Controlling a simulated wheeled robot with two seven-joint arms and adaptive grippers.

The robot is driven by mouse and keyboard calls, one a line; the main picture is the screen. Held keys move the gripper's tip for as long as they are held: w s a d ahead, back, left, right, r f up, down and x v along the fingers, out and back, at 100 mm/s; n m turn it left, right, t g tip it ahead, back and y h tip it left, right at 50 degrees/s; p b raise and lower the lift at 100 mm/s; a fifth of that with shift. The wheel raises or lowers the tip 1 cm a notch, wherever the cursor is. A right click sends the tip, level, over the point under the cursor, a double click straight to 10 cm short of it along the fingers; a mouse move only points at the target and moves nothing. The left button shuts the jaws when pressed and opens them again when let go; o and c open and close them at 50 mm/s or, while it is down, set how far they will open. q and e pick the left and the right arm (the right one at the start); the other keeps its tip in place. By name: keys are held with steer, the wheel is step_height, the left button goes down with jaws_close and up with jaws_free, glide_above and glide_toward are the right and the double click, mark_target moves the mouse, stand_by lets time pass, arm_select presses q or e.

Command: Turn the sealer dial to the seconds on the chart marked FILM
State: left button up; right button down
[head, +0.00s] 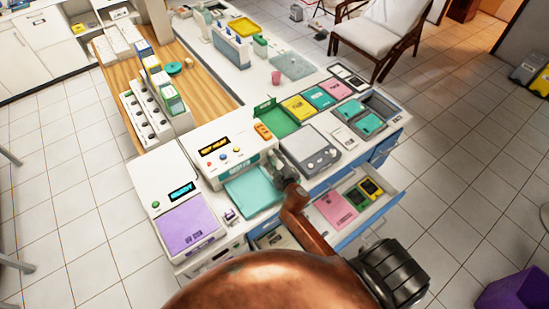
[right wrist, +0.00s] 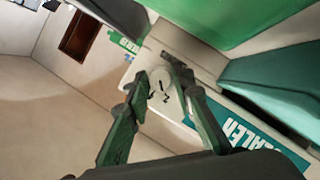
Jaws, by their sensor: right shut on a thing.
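The sealer (head: 222,147) is a white box with an amber display, coloured buttons and a teal label, on the counter in the head view. Its label (right wrist: 245,135) shows part of the word SEALER in the right wrist view. My right gripper (head: 280,166) is at the sealer's right end. In the wrist view its fingers (right wrist: 163,82) are on either side of the pale round dial (right wrist: 164,92), which bears dark marks, and are shut on it. The dial setting is too small to read. I cannot make out a chart marked FILM. My left gripper is out of view.
A machine with a purple panel (head: 188,228) stands left of the sealer. A grey device (head: 308,150) is close to the right gripper. Coloured packs (head: 300,107) lie farther back. An open drawer (head: 357,203) juts out below the counter. A teal tray (head: 252,192) lies before the sealer.

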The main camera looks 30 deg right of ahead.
steer(key=c, duration=1.7)
jaws_free()
steer(key=shift+o, duration=0.2)
steer(key=shift+s, duration=0.1)
steer(key=v, duration=1.1)
steer(key=shift+s+r, duration=0.15)
steer(key=shift+s, duration=0.2)
